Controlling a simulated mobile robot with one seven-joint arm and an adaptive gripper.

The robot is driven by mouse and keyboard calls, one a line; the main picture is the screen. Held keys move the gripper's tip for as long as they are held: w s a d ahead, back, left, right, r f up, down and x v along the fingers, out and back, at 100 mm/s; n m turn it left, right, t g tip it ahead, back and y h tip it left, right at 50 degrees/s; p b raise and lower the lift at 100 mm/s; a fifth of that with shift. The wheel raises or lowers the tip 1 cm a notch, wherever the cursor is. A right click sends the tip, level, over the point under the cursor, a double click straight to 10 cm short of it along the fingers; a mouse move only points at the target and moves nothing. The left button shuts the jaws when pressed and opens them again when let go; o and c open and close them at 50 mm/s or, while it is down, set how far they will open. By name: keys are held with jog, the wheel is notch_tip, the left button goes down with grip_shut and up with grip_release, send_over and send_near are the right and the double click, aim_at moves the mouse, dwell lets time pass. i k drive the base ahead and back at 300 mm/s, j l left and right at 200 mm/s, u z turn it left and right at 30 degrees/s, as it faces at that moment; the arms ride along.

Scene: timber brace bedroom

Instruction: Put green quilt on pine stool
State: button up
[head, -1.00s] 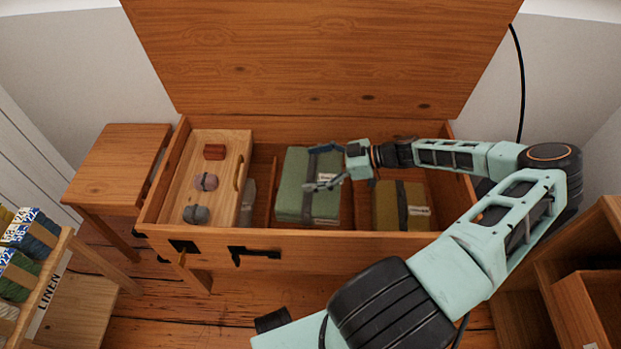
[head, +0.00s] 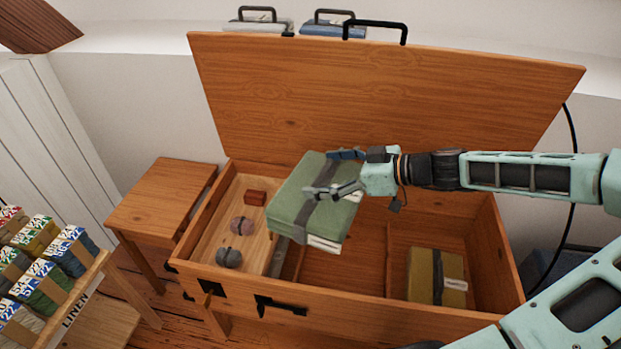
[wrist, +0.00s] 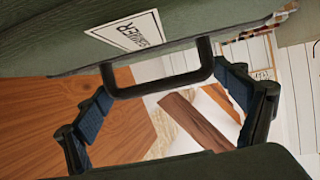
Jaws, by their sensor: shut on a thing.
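The green quilt (head: 312,198) is a folded bundle with a dark strap and a white label, held up above the open chest in the head view. My gripper (head: 338,171) is shut on it from the right. In the wrist view the quilt (wrist: 60,45) fills the top, with a dark handle (wrist: 160,86) between my fingers; my gripper (wrist: 170,110) shows at both sides of that handle. The pine stool (head: 160,203) stands left of the chest, its top bare.
The wooden chest (head: 345,307) has its lid (head: 380,95) raised behind. Inside are a tray (head: 212,232) with small items at left and an olive bundle (head: 436,277) at right. A rack (head: 75,300) of labelled bundles stands at lower left. Two bundles lie on the ledge behind.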

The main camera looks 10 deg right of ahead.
aim_at(145, 207)
jog(key=i+j, duration=0.1)
jog(key=j, duration=0.7)
jog(key=i+j+z, duration=0.1)
jog(key=j, duration=0.75)
